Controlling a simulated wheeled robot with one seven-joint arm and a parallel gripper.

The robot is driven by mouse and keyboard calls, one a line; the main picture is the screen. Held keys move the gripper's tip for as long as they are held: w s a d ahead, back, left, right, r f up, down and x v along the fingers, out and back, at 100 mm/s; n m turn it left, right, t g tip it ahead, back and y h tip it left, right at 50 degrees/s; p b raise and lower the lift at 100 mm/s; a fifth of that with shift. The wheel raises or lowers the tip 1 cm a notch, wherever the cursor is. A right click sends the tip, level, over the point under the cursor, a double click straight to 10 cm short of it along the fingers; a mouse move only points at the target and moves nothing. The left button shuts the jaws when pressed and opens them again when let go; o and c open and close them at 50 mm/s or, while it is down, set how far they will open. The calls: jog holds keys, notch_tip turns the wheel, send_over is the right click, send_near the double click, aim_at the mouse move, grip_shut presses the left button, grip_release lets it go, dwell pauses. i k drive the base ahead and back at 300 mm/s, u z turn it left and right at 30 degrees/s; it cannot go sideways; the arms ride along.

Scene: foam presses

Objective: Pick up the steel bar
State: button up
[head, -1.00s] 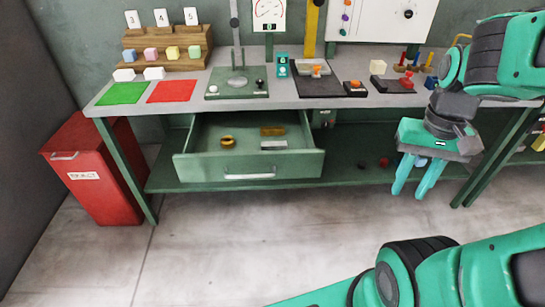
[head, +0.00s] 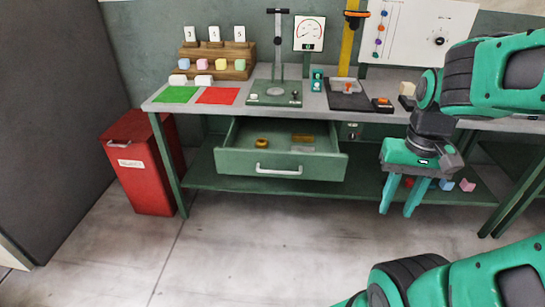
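A grey bar (head: 303,149), which looks like the steel bar, lies in the right part of the open green drawer (head: 270,171). A brass-coloured bar (head: 303,138) lies just behind it, and a yellow ring (head: 262,142) lies to its left. My gripper (head: 402,208) points down in front of the bench, to the right of the drawer and apart from it. Its two teal fingers are spread with nothing between them. The drawer's front panel may hide part of its floor.
The grey bench top (head: 225,109) above the drawer holds a press (head: 277,95), a green mat (head: 177,94) and a red mat (head: 215,96). A red bin (head: 142,165) stands at the left. Small blocks lie on the lower shelf behind my gripper. The floor in front is clear.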

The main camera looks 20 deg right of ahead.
aim_at(294, 148)
jog(key=u, duration=1.5)
jog(key=i, duration=1.7)
jog(key=z, duration=1.9)
